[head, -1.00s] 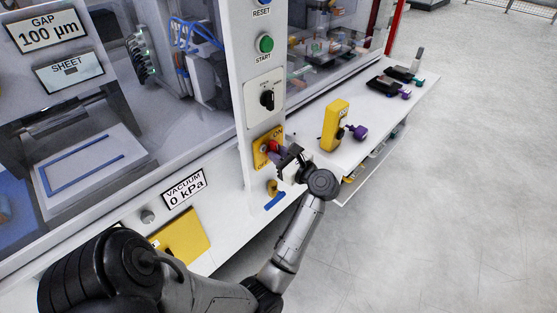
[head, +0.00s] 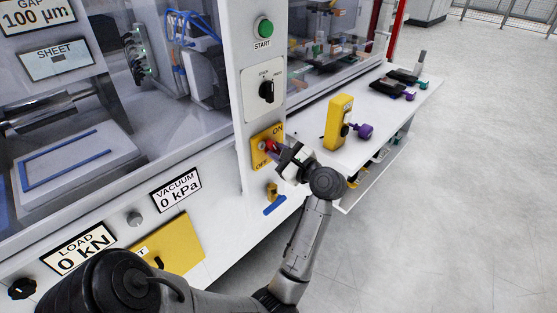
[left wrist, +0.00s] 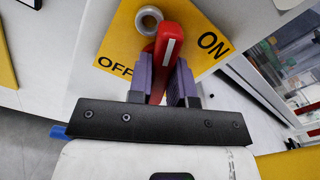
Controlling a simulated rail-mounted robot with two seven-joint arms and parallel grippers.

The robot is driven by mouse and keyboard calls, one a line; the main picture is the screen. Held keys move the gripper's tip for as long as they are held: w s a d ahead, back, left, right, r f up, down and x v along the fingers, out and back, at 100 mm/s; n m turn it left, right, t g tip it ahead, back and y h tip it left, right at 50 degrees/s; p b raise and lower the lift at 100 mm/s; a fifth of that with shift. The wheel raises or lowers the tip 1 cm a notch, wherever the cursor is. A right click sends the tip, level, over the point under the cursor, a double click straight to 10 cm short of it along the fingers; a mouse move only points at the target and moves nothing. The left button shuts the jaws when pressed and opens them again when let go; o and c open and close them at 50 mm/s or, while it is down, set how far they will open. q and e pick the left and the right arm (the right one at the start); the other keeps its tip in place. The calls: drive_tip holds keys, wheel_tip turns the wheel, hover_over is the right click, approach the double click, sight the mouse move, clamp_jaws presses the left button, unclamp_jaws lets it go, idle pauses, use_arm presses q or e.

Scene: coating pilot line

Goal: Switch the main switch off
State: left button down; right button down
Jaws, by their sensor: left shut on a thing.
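The main switch is a red handle (head: 270,146) on a yellow plate (head: 258,153) marked ON at the upper right and OFF at the lower left. In the left wrist view the red handle (left wrist: 172,45) stands between the jaw pads, beside a grey ring on the yellow plate (left wrist: 120,42). There it lies between the words OFF and ON; its exact setting is hard to tell. My left gripper (head: 278,151) is shut on the handle; its pads (left wrist: 161,84) flank it on both sides. My right gripper is not in view.
A black rotary knob (head: 266,91) and the green START button (head: 264,27) sit above the plate. A yellow padlock-like key part (head: 272,191) is below it.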

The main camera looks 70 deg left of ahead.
use_arm(q)
drive_tip(key=shift+f+n+b, duration=0.15)
drive_tip(key=shift+n+b, duration=1.15)
drive_tip(key=shift+b, duration=1.05)
drive_tip(key=shift+n, duration=0.6)
drive_tip(key=n, duration=0.2)
drive_tip(key=shift+n, duration=0.3)
drive_tip(key=n, duration=0.5)
drive_tip(key=shift+n, duration=0.4)
drive_tip(key=c, duration=1)
unclamp_jaws()
drive_tip(key=shift+o, duration=0.2)
